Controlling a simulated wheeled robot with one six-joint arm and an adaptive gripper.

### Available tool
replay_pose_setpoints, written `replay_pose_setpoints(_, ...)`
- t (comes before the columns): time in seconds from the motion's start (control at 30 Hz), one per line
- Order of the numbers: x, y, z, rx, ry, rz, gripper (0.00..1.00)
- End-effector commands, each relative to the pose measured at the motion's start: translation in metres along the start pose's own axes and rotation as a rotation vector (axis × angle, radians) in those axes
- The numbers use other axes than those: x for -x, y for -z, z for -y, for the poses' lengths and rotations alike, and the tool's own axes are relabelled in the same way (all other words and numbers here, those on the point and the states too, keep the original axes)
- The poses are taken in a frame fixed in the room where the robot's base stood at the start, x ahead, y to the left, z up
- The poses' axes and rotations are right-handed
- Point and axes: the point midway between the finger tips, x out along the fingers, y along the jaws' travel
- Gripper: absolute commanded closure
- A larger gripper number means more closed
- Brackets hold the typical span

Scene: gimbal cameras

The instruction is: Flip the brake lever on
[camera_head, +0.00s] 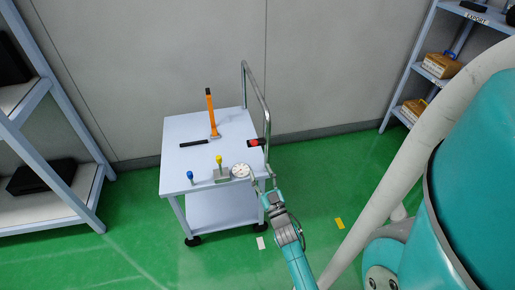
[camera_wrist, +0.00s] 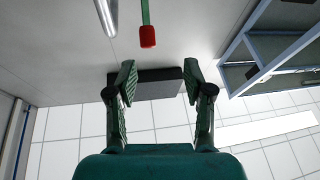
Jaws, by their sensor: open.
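A blue-white cart (camera_head: 190,137) stands by the wall with several items on top. A lever with a yellow knob (camera_head: 219,159) rises from a grey block, and a blue-knobbed piece (camera_head: 190,175) stands at the front left corner. A red piece with a dark end (camera_head: 254,142) lies by the cart's metal rail. I cannot tell which is the brake lever. My gripper (camera_head: 265,184) is open at the cart's front right corner, beside a round white dial (camera_head: 240,171). In the wrist view, a red-tipped green rod (camera_wrist: 147,36) is beyond the open fingers (camera_wrist: 155,80), apart from them.
The metal rail (camera_head: 258,95) rises at the cart's right side and is close to my gripper. An orange-handled tool (camera_head: 210,110) stands upright on the cart, near a black bar (camera_head: 194,143). Shelves stand left (camera_head: 45,205) and right (camera_head: 412,70). Green floor between is mostly clear.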

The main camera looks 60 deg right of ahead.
Motion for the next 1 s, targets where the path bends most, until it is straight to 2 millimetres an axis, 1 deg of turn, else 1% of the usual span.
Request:
replay_pose_setpoints(0.03,-0.008,-0.001,-0.009,0.008,-0.011,-0.01,0.48)
replay_pose_setpoints(0.1,-0.014,-0.002,-0.015,0.014,-0.019,-0.018,0.48)
replay_pose_setpoints(0.2,-0.02,-0.002,-0.018,0.017,-0.022,-0.022,0.48)
replay_pose_setpoints(0.37,-0.037,-0.002,-0.019,0.017,-0.022,-0.022,0.48)
replay_pose_setpoints(0.6,-0.08,0.0,-0.019,0.016,-0.021,-0.024,0.48)
replay_pose_setpoints(0.73,-0.1,0.0,-0.019,0.016,-0.021,-0.023,0.48)
replay_pose_setpoints(0.83,-0.112,0.0,-0.02,0.016,-0.022,-0.022,0.48)
replay_pose_setpoints(1.0,-0.122,0.0,-0.02,0.016,-0.022,-0.021,0.48)
